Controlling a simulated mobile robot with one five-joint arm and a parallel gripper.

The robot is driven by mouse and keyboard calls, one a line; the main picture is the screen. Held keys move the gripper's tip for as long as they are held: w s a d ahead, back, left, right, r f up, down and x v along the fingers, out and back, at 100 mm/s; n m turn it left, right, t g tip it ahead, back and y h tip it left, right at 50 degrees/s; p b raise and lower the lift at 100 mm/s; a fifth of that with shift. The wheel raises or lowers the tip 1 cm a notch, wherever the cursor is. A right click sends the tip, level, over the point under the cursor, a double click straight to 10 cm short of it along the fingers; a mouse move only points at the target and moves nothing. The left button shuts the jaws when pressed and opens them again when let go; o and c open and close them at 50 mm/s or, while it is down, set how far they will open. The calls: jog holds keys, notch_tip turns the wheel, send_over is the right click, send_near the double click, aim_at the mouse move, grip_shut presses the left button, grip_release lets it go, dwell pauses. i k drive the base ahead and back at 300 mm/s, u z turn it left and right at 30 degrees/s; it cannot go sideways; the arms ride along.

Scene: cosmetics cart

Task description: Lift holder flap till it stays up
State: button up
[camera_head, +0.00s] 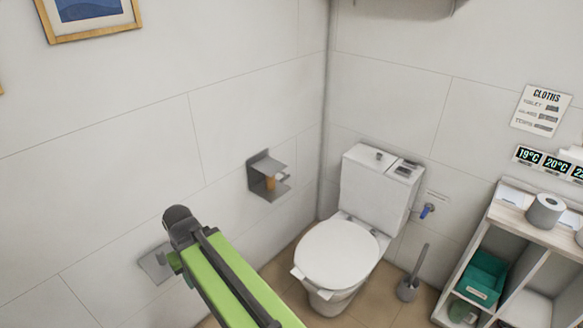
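A grey metal holder (256,167) is fixed to the left wall, left of the toilet. It has a back plate, an upper plate and a lower plate standing out from the wall, with a small brown piece (271,183) between them. I cannot tell for sure which plate is the flap. A second grey plate (153,264) is on the wall lower left, partly hidden by my arm. It may be another holder. My green arm comes up from the bottom, its dark joint left of and below the first holder. My gripper's fingers do not show.
A white toilet (338,252) stands in the corner, with a brush (410,286) on the floor to its right. The wall around the first holder is clear.

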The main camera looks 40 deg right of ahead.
aim_at(268, 166)
jog(key=z, duration=0.2)
jog(key=k, duration=0.8)
jog(key=z, duration=0.05)
jog(key=i, duration=1.95)
jog(key=u, duration=0.05)
